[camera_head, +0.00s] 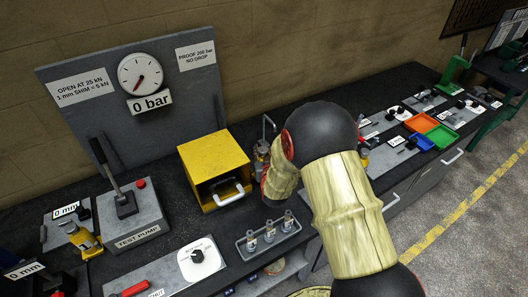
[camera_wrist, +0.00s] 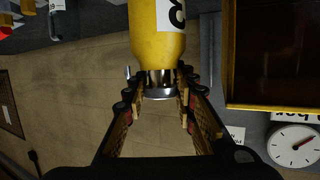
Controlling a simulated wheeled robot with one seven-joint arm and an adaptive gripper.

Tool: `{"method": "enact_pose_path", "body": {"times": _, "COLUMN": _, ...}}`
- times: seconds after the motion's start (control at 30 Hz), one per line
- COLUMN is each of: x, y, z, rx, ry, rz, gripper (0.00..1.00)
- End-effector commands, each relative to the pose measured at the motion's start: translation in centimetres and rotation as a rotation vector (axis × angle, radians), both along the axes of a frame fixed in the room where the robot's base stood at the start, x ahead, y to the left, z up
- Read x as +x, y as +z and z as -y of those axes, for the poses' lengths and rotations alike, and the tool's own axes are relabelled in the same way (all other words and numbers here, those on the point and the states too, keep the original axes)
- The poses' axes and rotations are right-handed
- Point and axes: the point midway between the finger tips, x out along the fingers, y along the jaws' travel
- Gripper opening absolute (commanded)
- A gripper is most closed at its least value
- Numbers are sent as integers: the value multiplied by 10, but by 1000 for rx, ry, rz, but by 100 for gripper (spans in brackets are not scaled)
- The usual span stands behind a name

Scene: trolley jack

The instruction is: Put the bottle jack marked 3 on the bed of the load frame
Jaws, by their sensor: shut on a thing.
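A yellow bottle jack (camera_wrist: 157,32) shows in the wrist view with part of a white label; its number is cut off and I cannot read it surely. My gripper (camera_wrist: 159,84) is shut around the jack's metal neck, and the yellow body extends beyond the fingertips. In the head view my arm hides the gripper.
Another yellow jack (camera_head: 82,238) stands at the left. A test pump (camera_head: 125,205) and a gauge (camera_head: 140,74) reading 0 bar are behind. A grey rack (camera_head: 268,236) and a plate with a black knob (camera_head: 200,262) lie in front. Coloured bins (camera_head: 421,123) stand at right.

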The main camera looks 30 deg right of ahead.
Motion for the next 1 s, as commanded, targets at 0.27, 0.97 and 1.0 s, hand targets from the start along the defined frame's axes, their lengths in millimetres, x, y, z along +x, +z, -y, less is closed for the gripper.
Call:
{"method": "enact_pose_path", "body": {"times": 0.27, "x": 5, "y": -22, "z": 0, "rx": -4, "ry": 1, "rz": 13, "gripper": 0}}
{"method": "enact_pose_path", "body": {"times": 0.97, "x": 1, "y": -33, "z": 0, "rx": 0, "ry": 0, "rz": -1, "gripper": 39}}
{"method": "enact_pose_path", "body": {"times": 1.0, "x": 1, "y": -33, "z": 0, "rx": 0, "ry": 0, "rz": -1, "gripper": 42}}
